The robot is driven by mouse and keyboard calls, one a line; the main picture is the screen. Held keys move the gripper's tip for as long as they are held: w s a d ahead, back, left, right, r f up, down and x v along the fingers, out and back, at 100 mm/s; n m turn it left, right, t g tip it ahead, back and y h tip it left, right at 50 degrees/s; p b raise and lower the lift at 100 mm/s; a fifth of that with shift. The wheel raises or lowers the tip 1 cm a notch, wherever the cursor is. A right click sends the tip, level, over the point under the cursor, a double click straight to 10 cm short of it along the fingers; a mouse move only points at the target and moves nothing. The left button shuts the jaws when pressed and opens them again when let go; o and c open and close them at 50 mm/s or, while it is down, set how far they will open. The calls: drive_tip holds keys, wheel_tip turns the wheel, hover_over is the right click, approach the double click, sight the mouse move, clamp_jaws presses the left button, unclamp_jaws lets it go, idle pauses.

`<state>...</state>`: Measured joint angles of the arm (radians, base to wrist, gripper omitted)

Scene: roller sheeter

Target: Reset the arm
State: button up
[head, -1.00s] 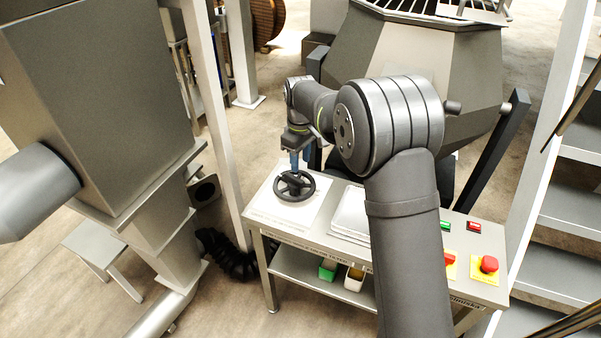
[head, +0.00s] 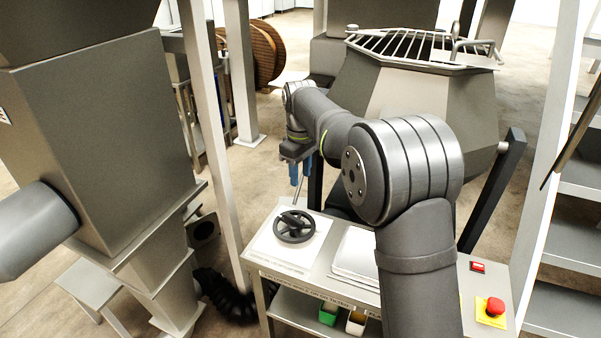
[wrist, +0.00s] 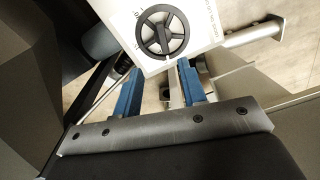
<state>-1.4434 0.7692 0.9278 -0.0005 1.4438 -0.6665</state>
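My gripper (head: 298,174) hangs from the raised arm, with its blue fingers pointing down. It is above and slightly behind the black handwheel (head: 295,226), apart from it. My arm hides part of the control table (head: 310,274).
A red emergency button (head: 494,307) on a yellow base and a small red switch (head: 478,266) are at the table's right. A large grey hopper (head: 395,105) with a grate stands behind. A grey machine column (head: 105,130) is at left, stairs (head: 565,235) at right.

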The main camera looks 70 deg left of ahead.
sight(300, 222)
drive_tip(key=shift+f, duration=0.15)
wheel_tip(300, 222, down, 17)
drive_tip(key=shift+f, duration=0.1)
idle(0.5)
drive_tip(key=shift+f, duration=0.2)
drive_tip(key=shift+s+r+m, duration=0.15)
drive_tip(key=shift+r+m, duration=0.05)
drive_tip(key=shift+m, duration=0.6)
drive_tip(key=shift+s+d+m, duration=0.1)
drive_tip(key=shift+s+m, duration=0.1)
drive_tip(key=shift+m, duration=0.65)
drive_tip(key=shift+s+d+m, duration=0.1)
drive_tip(key=shift+s+m, duration=0.05)
drive_tip(key=shift+m, duration=0.7)
idle(0.3)
